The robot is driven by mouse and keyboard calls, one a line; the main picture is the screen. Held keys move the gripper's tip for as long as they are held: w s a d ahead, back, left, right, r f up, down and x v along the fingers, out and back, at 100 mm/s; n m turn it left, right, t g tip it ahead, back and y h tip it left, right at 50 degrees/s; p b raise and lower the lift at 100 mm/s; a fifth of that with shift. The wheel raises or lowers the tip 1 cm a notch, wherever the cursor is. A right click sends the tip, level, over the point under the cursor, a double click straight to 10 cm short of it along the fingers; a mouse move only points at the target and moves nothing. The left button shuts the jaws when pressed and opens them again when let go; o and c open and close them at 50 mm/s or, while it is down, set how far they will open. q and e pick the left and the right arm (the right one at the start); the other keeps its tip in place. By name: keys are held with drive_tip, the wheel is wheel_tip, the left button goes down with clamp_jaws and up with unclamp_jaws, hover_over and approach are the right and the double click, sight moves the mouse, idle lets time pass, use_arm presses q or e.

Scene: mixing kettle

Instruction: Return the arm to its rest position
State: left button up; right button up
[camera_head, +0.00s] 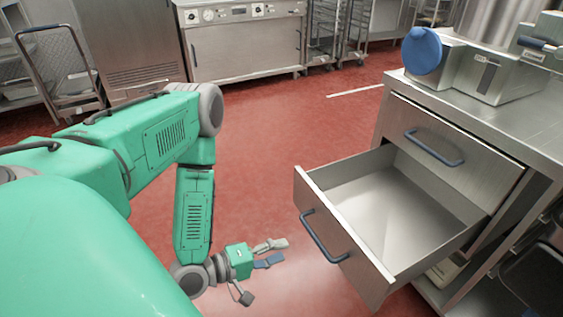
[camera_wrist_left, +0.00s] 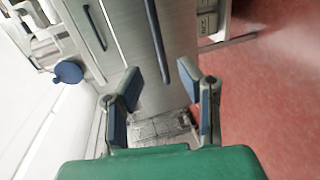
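My left arm comes in from the left and bends down at the elbow. My left gripper (camera_head: 270,253) hangs over the red floor, left of the pulled-out lower drawer (camera_head: 330,262). Its fingers are apart with nothing between them, and a clear gap separates it from the drawer front. In the left wrist view the gripper (camera_wrist_left: 163,92) is open, facing the drawer front with its blue handle (camera_wrist_left: 157,40). The drawer is open and looks empty inside. My right gripper is in neither view.
A steel counter (camera_head: 500,110) stands at the right, with a machine with a blue round part (camera_head: 423,51) on top. The upper drawer (camera_head: 455,145) is shut. A cart (camera_head: 62,75) and steel oven (camera_head: 245,45) stand at the back. Open red floor (camera_head: 270,130) lies between.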

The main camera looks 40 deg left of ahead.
use_arm(q)
drive_tip(key=s+d+f+m+g+y+p, duration=0.15)
drive_tip(key=s+d+f+m+g, duration=0.25)
drive_tip(key=d+m+g, duration=0.4)
drive_tip(key=s+a+r+m+g+y, duration=0.1)
drive_tip(key=s+a+m+g+y, duration=0.1)
drive_tip(key=s, duration=0.3)
drive_tip(key=s+a+r+m+g+y+p, duration=0.1)
drive_tip(key=s+a+m+g+y, duration=0.1)
drive_tip(key=s+a+m+g, duration=0.1)
drive_tip(key=shift+s+m+g, duration=0.5)
drive_tip(key=shift+s+m, duration=0.3)
drive_tip(key=shift+s, duration=0.2)
drive_tip(key=shift+w+d, duration=0.1)
drive_tip(key=shift+d, duration=0.1)
